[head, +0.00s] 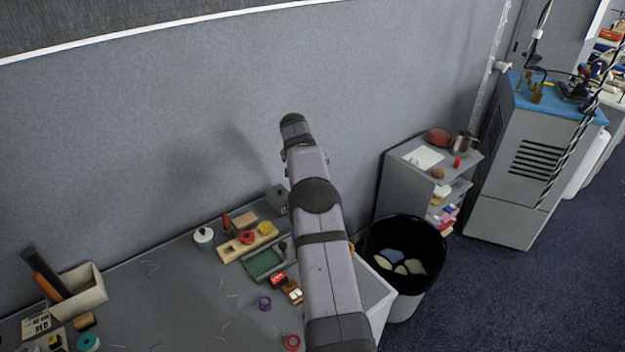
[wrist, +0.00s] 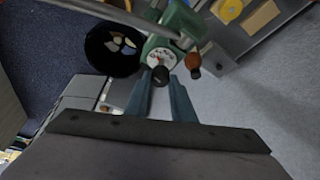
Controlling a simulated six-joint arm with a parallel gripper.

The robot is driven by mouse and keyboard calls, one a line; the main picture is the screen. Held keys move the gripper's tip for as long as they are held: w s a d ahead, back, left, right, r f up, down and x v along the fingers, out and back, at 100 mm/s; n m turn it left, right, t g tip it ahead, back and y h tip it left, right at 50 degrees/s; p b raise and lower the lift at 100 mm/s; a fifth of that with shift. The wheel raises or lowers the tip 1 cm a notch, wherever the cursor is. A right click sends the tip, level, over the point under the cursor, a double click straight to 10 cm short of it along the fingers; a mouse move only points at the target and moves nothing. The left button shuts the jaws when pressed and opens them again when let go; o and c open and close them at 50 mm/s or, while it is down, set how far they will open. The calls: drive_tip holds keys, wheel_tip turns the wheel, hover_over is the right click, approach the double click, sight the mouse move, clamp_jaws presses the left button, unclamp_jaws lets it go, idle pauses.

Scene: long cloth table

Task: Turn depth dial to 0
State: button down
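In the wrist view a green device (wrist: 158,43) carries a round white dial face (wrist: 162,59) with dark markings, too small to read. A black knob (wrist: 160,76) sits just below the face. My gripper (wrist: 160,80) has its two blue-grey fingers apart, one on each side of the knob; whether they touch it cannot be told. In the head view my arm hides the gripper and nearly all of the device.
An orange-brown handle (wrist: 194,62) sticks out right of the dial. A black-lined bin (head: 405,250) stands beyond the table end. A partition wall stands behind.

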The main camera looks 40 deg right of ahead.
drive_tip(key=shift+s+f+n+b, duration=0.1)
drive_tip(key=shift+n+b, duration=0.4)
drive_tip(key=shift+n, duration=0.1)
drive_tip(key=shift+d+n+t+y, duration=0.1)
drive_tip(key=shift+n+t+y, duration=0.3)
drive_tip(key=shift+n+t, duration=0.75)
drive_tip(key=shift+n+g, duration=0.35)
drive_tip(key=c, duration=1.5)
unclamp_jaws()
drive_tip(key=shift+c, duration=0.2)
drive_tip(key=shift+r, duration=0.2)
drive_tip(key=b+v, duration=0.3)
drive_tip(key=v, duration=0.4)
drive_tip(key=shift+r, duration=0.15)
